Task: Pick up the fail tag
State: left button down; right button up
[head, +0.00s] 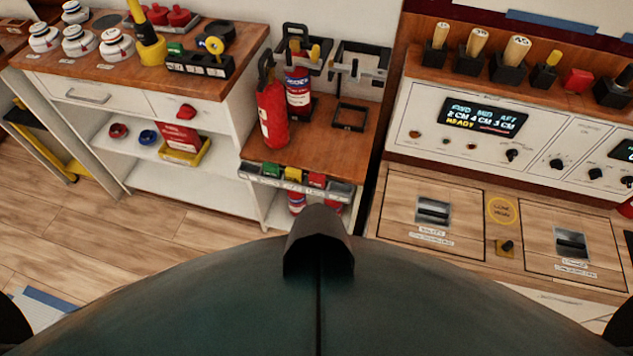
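A grey tag tray (258,182) runs along the front edge of the low wooden counter. It holds a green tag (271,170), a yellow tag (293,174) and a red tag (316,180), from left to right. Their lettering is too small to read, so I cannot confirm which is the fail tag; red is the likely colour. Neither of my grippers is in view. My own dark body fills the bottom of the head view and partly covers the area below the tray.
More red bottles (297,202) sit below the tray. A control console (480,120) is at the right. Wooden floor (150,230) is clear at the left.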

aim_at(315, 180)
jog(key=z, duration=1.05)
jog(key=k+j+z, duration=0.5)
jog(key=i+j, duration=0.5)
